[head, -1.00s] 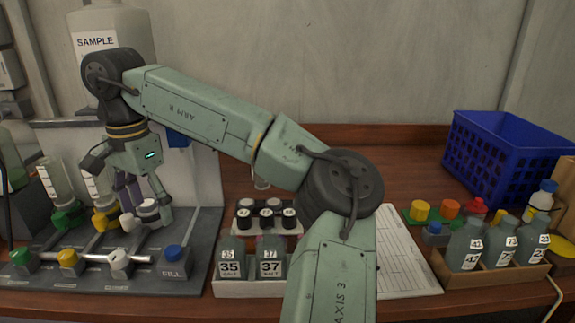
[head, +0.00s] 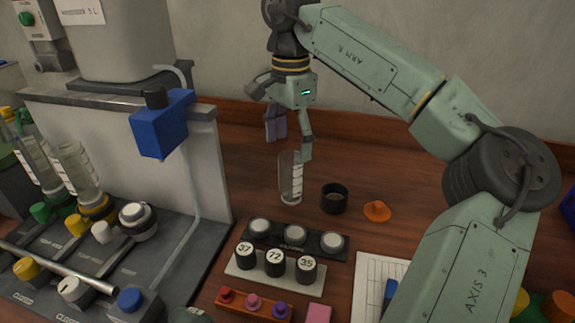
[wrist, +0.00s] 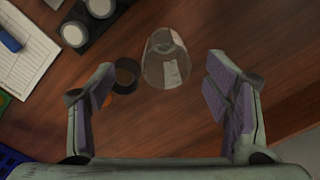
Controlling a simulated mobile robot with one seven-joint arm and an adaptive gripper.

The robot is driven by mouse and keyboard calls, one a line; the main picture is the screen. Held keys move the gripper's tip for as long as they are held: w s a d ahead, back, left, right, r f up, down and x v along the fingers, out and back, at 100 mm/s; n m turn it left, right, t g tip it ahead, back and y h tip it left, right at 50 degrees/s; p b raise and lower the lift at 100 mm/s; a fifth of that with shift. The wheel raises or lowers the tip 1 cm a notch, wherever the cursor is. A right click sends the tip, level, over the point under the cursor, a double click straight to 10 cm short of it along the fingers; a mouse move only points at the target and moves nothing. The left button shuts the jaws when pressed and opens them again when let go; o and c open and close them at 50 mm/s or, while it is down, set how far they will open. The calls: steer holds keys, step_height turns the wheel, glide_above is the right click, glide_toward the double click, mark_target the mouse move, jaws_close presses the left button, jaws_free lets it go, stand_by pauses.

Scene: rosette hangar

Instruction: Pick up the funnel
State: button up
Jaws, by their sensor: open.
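A small orange cone-shaped piece with a brim (head: 377,211), which looks like the funnel, lies on the brown bench right of a black cup (head: 334,198). In the wrist view only a sliver of orange (wrist: 108,99) shows beside the left finger, which hides the rest. My gripper (head: 290,141) is open and empty, pointing down above a clear, marked glass vessel (head: 291,180). In the wrist view my gripper (wrist: 167,92) has its fingers wide apart, with the clear vessel (wrist: 167,62) beyond the gap and the black cup (wrist: 127,74) near the left finger.
A grey valve panel (head: 200,225) with a blue block (head: 163,130) stands at left. Numbered black caps (head: 275,263) and a holder with white discs (head: 295,236) sit in front. A paper sheet (head: 368,285) lies at front right. The bench behind the orange piece is clear.

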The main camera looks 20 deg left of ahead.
mark_target(291, 178)
step_height(291, 178, down, 5)
steer(key=shift+w+a+f+p, duration=0.15)
steer(key=shift+p, duration=0.2)
steer(key=shift+w+f+p, duration=0.25)
steer(key=shift+f+p, duration=0.25)
steer(key=shift+f, duration=0.85)
steer(key=shift+w+f+p, duration=0.2)
steer(key=shift+f+p, duration=0.25)
steer(key=shift+f, duration=0.9)
steer(key=shift+c, duration=0.3)
steer(key=c, duration=1.2)
steer(key=shift+r, duration=0.15)
